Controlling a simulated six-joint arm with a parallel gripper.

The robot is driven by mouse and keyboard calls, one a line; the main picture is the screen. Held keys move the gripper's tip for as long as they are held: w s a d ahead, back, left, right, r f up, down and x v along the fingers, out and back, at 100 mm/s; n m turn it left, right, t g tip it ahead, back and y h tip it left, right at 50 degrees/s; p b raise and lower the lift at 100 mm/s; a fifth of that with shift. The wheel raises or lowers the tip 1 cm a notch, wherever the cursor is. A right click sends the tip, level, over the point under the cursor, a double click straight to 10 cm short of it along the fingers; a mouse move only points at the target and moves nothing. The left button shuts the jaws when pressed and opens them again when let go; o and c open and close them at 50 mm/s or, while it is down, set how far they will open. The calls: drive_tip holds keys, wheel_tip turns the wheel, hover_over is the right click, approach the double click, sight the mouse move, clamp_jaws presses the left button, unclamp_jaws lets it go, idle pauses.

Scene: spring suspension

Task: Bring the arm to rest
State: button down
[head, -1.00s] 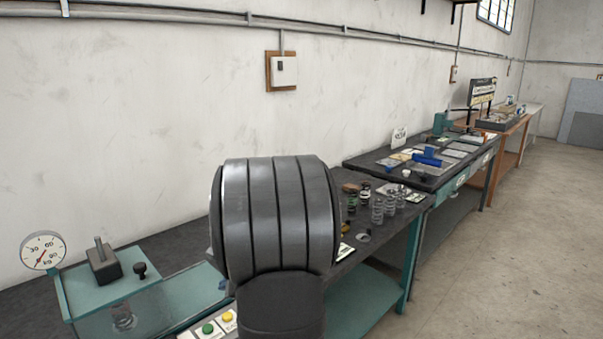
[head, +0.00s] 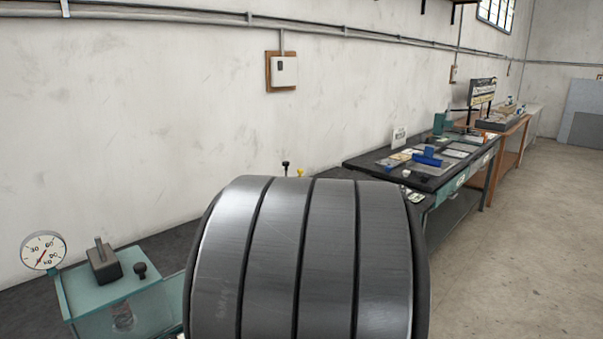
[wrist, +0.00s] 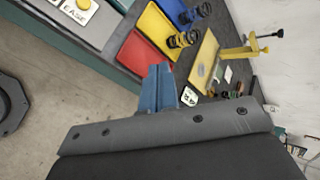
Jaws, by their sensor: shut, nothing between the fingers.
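My gripper (wrist: 158,88) shows in the wrist view as blue fingers, closed together with nothing between them. It hangs over the edge of the dark bench, beside the colored trays. In the head view my grey ribbed arm link fills the lower middle and hides my gripper and much of the bench.
The wrist view shows a red tray (wrist: 131,58), a blue tray (wrist: 181,12), a yellow tray (wrist: 205,58), dark springs (wrist: 184,39) and a yellow clamp (wrist: 243,52). In the head view a dial gauge (head: 44,250) and teal spring tester (head: 85,305) stand at left.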

drive_tip(key=s+d+r+n+t+h, duration=0.1)
drive_tip(key=s+d+r+h, duration=0.15)
drive_tip(key=s+d, duration=0.35)
drive_tip(key=s+d+r+t+h, duration=0.1)
drive_tip(key=s+d+r, duration=0.25)
drive_tip(key=d, duration=0.35)
drive_tip(key=s+f+n+g+h, duration=0.1)
drive_tip(key=s+f+n, duration=0.2)
drive_tip(key=s+f, duration=0.2)
drive_tip(key=s+a+f+n+g+h, duration=0.1)
drive_tip(key=s+f, duration=0.4)
drive_tip(key=s, duration=0.6)
drive_tip(key=s+a+f+n+g+h, duration=0.1)
drive_tip(key=s+f+n+g+h, duration=0.1)
drive_tip(key=s+f+n, duration=0.3)
drive_tip(key=s+g, duration=0.1)
drive_tip(key=s, duration=0.3)
drive_tip(key=shift+a+f, duration=0.15)
